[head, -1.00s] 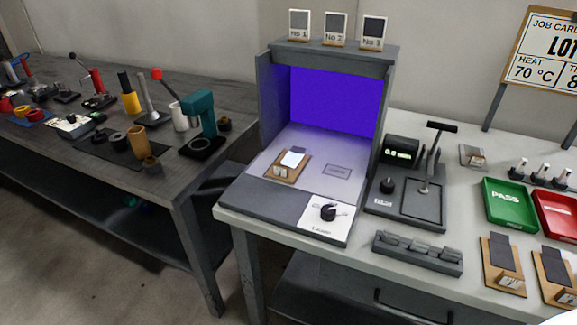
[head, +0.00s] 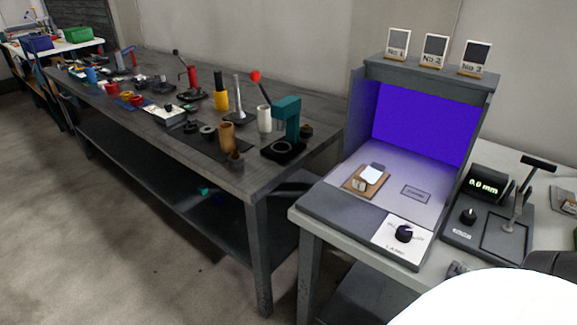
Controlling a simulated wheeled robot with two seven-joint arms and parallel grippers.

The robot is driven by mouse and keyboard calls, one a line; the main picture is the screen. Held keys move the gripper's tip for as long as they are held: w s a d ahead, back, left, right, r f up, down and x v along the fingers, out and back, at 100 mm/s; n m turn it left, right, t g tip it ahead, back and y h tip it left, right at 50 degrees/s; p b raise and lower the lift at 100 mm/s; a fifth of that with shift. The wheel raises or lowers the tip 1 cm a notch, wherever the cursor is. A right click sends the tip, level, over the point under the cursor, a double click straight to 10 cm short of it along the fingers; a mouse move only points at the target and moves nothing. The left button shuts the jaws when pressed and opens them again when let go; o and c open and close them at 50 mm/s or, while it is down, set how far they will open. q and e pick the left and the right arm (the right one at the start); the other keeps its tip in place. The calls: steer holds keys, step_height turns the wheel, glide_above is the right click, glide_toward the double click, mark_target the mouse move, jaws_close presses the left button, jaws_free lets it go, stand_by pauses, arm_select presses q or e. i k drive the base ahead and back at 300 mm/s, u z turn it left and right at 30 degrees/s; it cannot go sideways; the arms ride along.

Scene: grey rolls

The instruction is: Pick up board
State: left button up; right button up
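A small brown board (head: 360,187) with a white card or sheet on it lies inside the light booth (head: 420,172), on the left part of its pale floor. The booth has a violet-blue lit back wall and a knob on a white plate at its front edge. Neither gripper can be made out in the head view. A large white rounded shape covers the lower right corner, with a dark part above it at the right edge; I cannot tell what they are.
Three numbered cards (head: 436,50) stand on the booth's top. A gauge with a lever (head: 490,215) stands right of the booth. A long grey bench (head: 180,130) with cups, a teal press (head: 287,122) and tools is at the left. The floor (head: 120,260) in front is clear.

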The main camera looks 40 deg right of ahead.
mark_target(367, 180)
steer(key=u, duration=0.55)
steer(key=i, duration=1.6)
steer(key=z, duration=2.65)
